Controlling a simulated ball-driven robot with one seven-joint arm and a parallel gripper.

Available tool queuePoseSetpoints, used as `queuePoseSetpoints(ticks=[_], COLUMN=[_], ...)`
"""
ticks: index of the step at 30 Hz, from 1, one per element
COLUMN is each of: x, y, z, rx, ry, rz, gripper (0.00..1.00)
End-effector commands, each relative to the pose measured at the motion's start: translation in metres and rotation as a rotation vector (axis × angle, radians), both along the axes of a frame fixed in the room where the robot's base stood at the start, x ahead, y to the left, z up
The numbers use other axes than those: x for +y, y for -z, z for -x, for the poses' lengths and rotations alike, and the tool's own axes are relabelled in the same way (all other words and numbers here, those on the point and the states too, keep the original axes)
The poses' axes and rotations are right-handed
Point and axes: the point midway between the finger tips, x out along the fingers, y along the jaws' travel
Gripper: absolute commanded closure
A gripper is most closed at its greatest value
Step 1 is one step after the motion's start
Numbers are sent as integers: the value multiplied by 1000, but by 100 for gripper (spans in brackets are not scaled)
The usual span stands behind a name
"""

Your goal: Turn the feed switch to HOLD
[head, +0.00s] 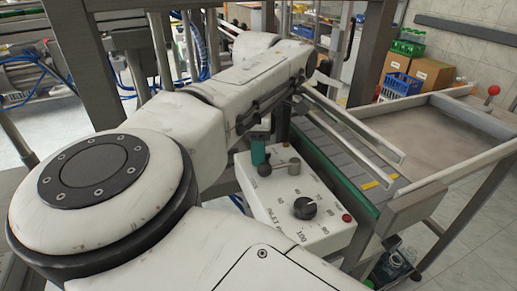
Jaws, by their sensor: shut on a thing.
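A white control box (314,226) stands below my arm. On its top are a grey lever (283,168) with a black ball end (264,169), which looks like the feed switch, and a black dial knob (305,208) with a printed number scale. My gripper (258,152) points down at the lever's ball end, its green fingertip showing just above the ball. It is shut on the lever's ball end, though the grip itself is partly hidden. My forearm hides most of the gripper. No HOLD marking is legible, so the switch's setting cannot be read.
A conveyor (338,155) with metal guide rails runs just right of the box, leading to a framed grey tray (440,136). A red button (347,218) is on the box's right corner. Metal posts stand close behind my arm. Cardboard boxes (431,75) and a blue crate (401,84) are farther back.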

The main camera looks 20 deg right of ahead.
Motion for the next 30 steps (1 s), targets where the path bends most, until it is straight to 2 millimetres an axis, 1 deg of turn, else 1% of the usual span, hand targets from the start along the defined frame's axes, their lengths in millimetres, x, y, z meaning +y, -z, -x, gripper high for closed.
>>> queuePoseSetpoints(ticks=[21, 30], x=[1, 1], y=[0, -1], z=[4, 5], rx=[-4, -4], ry=[-635, -842], rz=[-1, -1], gripper=[92, 92])
